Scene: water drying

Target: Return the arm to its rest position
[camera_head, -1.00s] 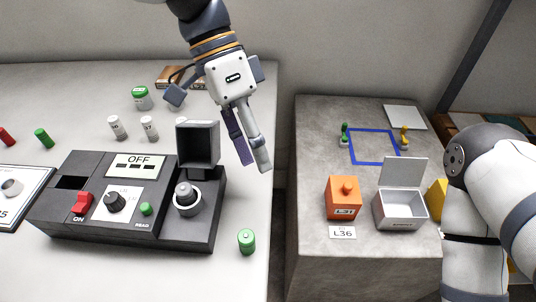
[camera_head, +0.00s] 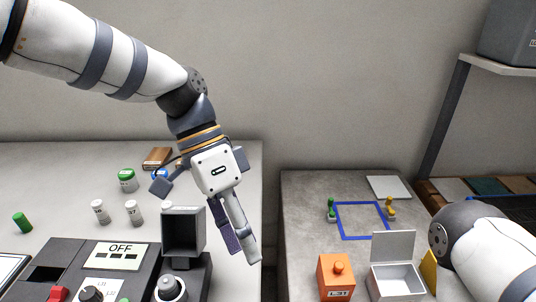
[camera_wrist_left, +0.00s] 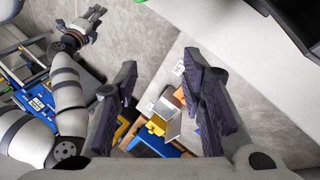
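My left arm (camera_head: 140,65) reaches in from the upper left. A white link of my right arm (camera_head: 480,248) is at the lower right. In the left wrist view my right arm (camera_wrist_left: 66,92) is at the left, and its gripper (camera_wrist_left: 88,22) looks small near the upper left; its finger state is unclear.
The black device (camera_head: 118,268) with an OFF display stands on the left table, with white bottles (camera_head: 133,212) and a green-capped jar (camera_head: 127,180) behind. The right table holds an orange block (camera_head: 336,277), an open white box (camera_head: 397,280) and a blue square outline (camera_head: 345,236).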

